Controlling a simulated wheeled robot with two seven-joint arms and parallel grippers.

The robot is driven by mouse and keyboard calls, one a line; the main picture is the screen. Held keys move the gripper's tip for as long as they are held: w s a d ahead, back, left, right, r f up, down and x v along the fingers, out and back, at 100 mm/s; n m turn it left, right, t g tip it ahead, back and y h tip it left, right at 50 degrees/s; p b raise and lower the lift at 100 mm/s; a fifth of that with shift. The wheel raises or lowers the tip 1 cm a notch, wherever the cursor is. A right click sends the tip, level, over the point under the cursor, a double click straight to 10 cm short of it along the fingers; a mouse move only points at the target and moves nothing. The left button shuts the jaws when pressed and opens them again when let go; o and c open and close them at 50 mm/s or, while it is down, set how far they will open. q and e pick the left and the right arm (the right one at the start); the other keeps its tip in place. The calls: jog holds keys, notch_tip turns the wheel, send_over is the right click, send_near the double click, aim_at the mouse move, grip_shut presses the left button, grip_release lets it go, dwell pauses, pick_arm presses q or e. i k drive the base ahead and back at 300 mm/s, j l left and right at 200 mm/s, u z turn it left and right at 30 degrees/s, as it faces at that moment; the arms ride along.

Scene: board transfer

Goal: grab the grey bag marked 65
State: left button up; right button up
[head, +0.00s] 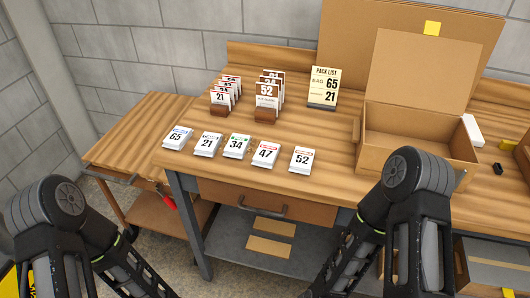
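A stack of pale cards or packets with a blue strip, marked 65 (177,137), lies at the left end of a row on the wooden bench. I cannot make out a clearly grey bag marked 65. A brown stand holds upright pieces with 21 (221,98) in front; those behind are partly hidden and their numbers hard to read. A second stand holds brown-and-white pieces with 52 (267,93) in front. The pack list sign (323,87) reads bag 65 and 21. My two arms show at the bottom left and right, but both grippers are out of view.
Packets marked 21 (207,144), 34 (236,146), 47 (265,154) and 52 (302,159) continue the row. An open cardboard box (415,148) stands at the right. A wooden-topped cart (130,130) adjoins the bench's left side. The bench front has a drawer (265,203).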

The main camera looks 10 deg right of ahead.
aim_at(178, 137)
jog(key=l+u, duration=0.15)
jog(key=l, duration=0.3)
jog(key=k+l+u, duration=0.1)
jog(key=l, duration=0.3)
jog(key=l+u, duration=0.15)
jog(key=l, duration=0.25)
jog(key=k+l+u, duration=0.1)
jog(key=l, duration=0.3)
jog(key=k+l+u, duration=0.15)
jog(key=l, duration=0.25)
jog(key=k+l+u, duration=0.1)
jog(key=l, duration=0.3)
